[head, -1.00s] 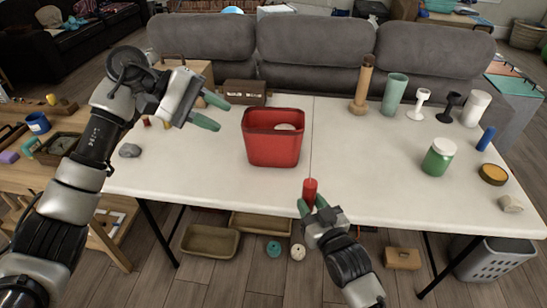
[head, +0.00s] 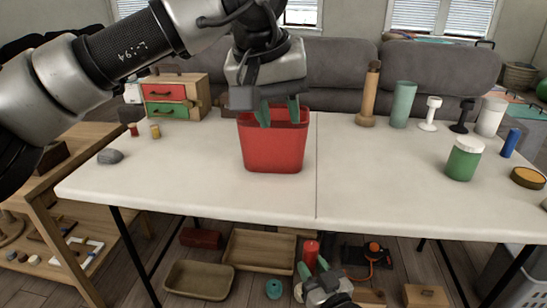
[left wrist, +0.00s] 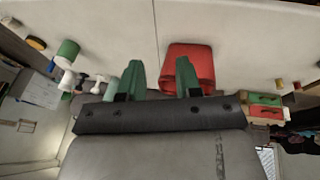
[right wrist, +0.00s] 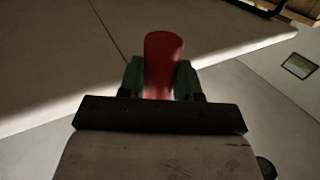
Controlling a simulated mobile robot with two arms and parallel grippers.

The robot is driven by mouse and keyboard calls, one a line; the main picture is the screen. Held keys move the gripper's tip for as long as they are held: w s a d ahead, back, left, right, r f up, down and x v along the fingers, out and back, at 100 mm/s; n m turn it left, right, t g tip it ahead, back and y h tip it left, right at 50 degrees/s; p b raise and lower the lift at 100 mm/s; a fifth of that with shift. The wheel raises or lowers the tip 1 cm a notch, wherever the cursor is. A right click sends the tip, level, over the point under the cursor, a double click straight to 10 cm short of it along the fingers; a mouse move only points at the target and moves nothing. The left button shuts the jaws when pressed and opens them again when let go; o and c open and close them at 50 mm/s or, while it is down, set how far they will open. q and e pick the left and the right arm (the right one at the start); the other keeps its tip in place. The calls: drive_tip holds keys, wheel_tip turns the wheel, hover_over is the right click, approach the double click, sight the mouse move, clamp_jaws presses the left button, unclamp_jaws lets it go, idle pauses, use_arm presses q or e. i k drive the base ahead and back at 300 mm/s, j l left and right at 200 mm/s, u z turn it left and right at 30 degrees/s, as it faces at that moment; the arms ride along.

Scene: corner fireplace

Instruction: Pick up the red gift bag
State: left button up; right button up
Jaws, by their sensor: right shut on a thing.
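The red gift bag (head: 273,150), a red open-topped container, stands upright on the white table. It also shows in the left wrist view (left wrist: 192,60). My left gripper (head: 278,117) points down at the bag's top opening with its green fingers apart. In the left wrist view, one finger overlaps the bag and the other lies to its left. I cannot tell whether a finger touches it. My right gripper (head: 315,270) is shut on a red cylinder (right wrist: 163,60), low in front of the table's near edge.
The white table (head: 200,180) has free room around the bag. A wooden post (head: 368,95), teal cup (head: 402,105) and green jar (head: 463,160) stand right. A small drawer chest (head: 170,97) stands back left. A grey sofa (head: 335,85) is behind.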

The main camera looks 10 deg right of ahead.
sight(279, 148)
drive_tip(key=i+j, duration=0.2)
drive_tip(key=i, duration=0.3)
drive_tip(key=i+j, duration=0.15)
drive_tip(key=i, duration=0.3)
